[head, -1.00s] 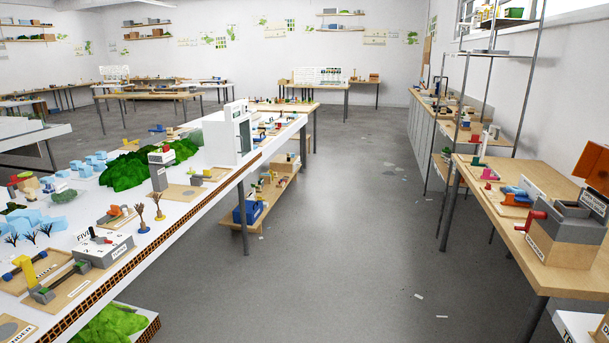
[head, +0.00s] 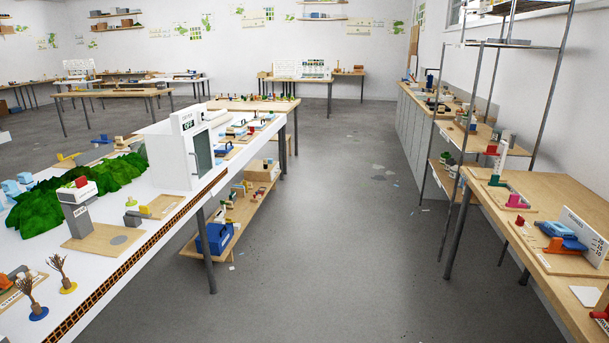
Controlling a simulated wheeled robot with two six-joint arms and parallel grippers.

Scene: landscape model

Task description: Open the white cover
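I cannot pick out a white cover for certain. A white box-like cabinet (head: 178,148) with a dark glassy panel (head: 203,151) on its right side stands on the left table, upright; the panel looks shut. A white-topped grey block (head: 76,208) stands nearer, on a wooden board. On the right table a white upright panel (head: 586,236) stands beside a blue and orange piece (head: 562,237). Neither of my grippers is in view.
The long white left table (head: 160,228) and the wooden right table (head: 555,205) flank a wide clear grey floor (head: 330,240). A metal shelf rack (head: 540,120) stands behind the right table. A low shelf (head: 205,245) holds a blue box (head: 214,238).

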